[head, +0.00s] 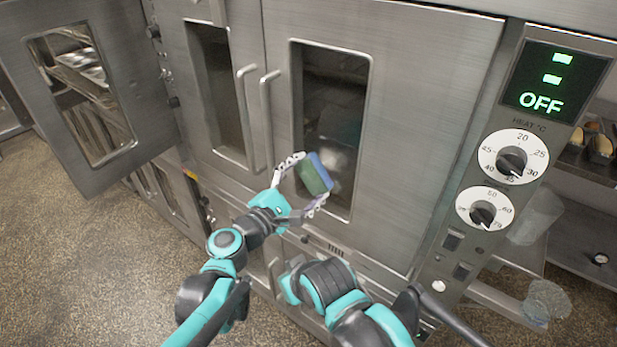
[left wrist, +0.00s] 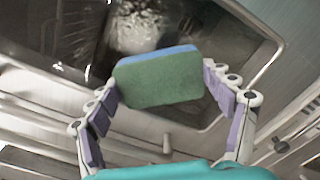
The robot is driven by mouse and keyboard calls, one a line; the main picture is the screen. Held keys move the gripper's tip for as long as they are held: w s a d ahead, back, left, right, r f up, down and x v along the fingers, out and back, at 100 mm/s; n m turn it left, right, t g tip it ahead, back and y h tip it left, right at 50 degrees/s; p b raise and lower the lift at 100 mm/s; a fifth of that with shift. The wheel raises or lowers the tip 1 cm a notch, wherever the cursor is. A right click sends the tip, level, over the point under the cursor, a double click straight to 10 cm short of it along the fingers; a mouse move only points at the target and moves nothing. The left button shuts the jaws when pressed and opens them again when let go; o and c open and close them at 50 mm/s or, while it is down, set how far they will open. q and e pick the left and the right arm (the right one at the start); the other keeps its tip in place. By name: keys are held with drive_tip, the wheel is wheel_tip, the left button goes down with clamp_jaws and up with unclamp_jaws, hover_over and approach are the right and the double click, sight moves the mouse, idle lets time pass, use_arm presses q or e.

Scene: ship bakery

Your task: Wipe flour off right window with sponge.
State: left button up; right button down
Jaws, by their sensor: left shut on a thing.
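My left gripper (head: 300,187) is shut on a green and blue sponge (head: 314,174), held between its two fingers. The sponge is in front of the lower part of the right window (head: 335,110) of the oven; I cannot tell whether it touches the glass. The left wrist view shows the sponge (left wrist: 158,80) between the fingers of the gripper (left wrist: 160,92). A whitish flour patch (head: 335,160) shows on the window just right of the sponge, and it also shows beyond the sponge in the left wrist view (left wrist: 138,35). My right arm shows at the bottom, but its gripper cannot be made out.
Two vertical door handles (head: 266,115) stand out left of the right window. An open door (head: 90,95) with a window juts out at the left. A control panel (head: 505,170) with dials and an OFF display is at the right. The speckled floor (head: 110,260) is clear at lower left.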

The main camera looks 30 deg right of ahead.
sight(330, 148)
use_arm(q)
drive_tip(key=shift+s+d+f+b, duration=0.55)
drive_tip(key=shift+s+f+b, duration=0.8)
drive_tip(key=shift+f+b, duration=1.25)
drive_tip(key=shift+r+p, duration=5.9)
drive_tip(key=shift+r, duration=0.6)
wheel_tip(330, 148, down, 14)
drive_tip(key=b, duration=1.1)
drive_tip(key=shift+r, duration=0.1)
drive_tip(key=shift+v, duration=2.95)
drive_tip(key=shift+s, duration=0.1)
